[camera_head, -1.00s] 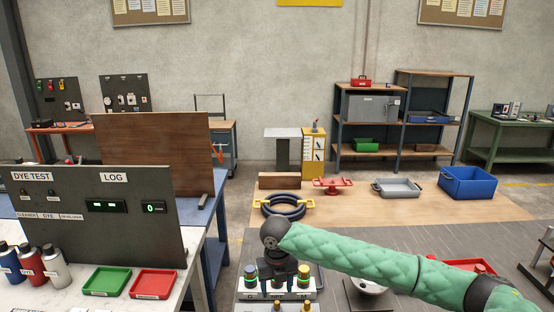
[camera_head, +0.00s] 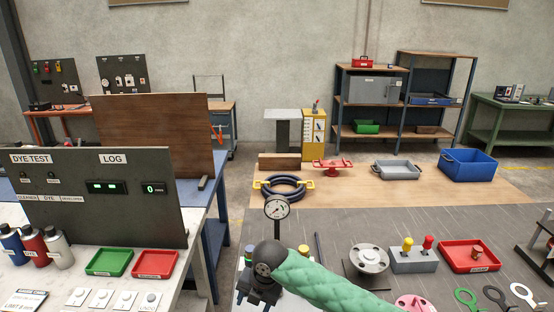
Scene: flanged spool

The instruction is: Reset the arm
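My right arm, in a green padded sleeve, comes in from the lower right. Its dark gripper (camera_head: 258,292) points down at the bottom centre, over the near left part of the grey work table. Its fingertips are hard to make out, so I cannot tell whether it is open or shut. A silver flanged spool (camera_head: 369,259) stands on the table to the right of the arm, apart from the gripper. A round dial gauge (camera_head: 277,208) stands upright just behind the wrist. My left gripper is not in view.
A grey block with yellow and red knobs (camera_head: 413,259) and a red tray (camera_head: 469,256) stand right of the spool. Rings lie at the lower right. The side bench at left holds bottles, a green tray (camera_head: 109,262) and another red tray (camera_head: 155,264).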

